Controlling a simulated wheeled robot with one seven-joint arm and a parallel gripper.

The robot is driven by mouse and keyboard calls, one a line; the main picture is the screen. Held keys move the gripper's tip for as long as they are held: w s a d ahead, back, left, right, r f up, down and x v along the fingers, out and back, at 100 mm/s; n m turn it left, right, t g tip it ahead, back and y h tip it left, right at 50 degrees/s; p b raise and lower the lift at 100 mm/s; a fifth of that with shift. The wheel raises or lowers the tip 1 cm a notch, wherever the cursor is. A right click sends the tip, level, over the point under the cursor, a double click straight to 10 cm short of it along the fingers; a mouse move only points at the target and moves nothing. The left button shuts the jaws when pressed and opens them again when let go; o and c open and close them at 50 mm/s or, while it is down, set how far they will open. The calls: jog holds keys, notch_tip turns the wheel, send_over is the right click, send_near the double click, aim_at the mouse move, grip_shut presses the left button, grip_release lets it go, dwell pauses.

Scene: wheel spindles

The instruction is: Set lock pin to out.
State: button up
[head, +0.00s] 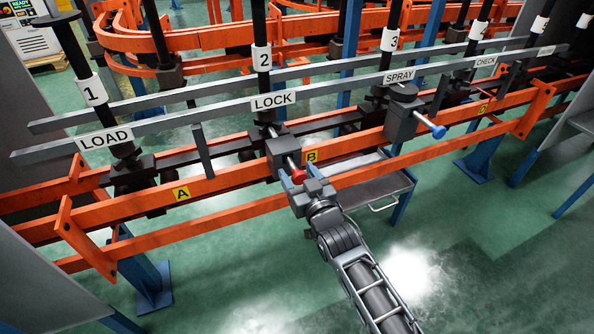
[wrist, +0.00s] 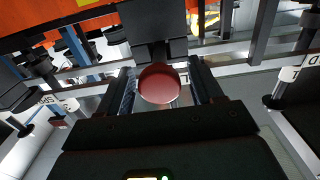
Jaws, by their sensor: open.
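The lock pin is a rod with a round red knob (head: 298,176), sticking out of a dark grey block (head: 283,155) below the LOCK sign (head: 271,101). My gripper (head: 302,183) is at the knob, its fingers on either side of it. In the wrist view the red knob (wrist: 160,84) faces me between the two fingers of my gripper (wrist: 164,80), with visible gaps on both sides. The jaws are open. The dark block shows behind the knob. Part of the knob and the rod is hidden by my gripper in the head view.
Orange rails (head: 360,168) run along the line below and beside the block. A similar block (head: 402,122) with a blue-tipped rod (head: 437,131) stands under the SPRAY sign (head: 399,77). A grey tray (head: 368,184) lies behind the lower rail. The green floor in front is open.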

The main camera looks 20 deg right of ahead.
jog(key=shift+w, duration=0.55)
jog(key=shift+c, duration=0.5)
grip_shut()
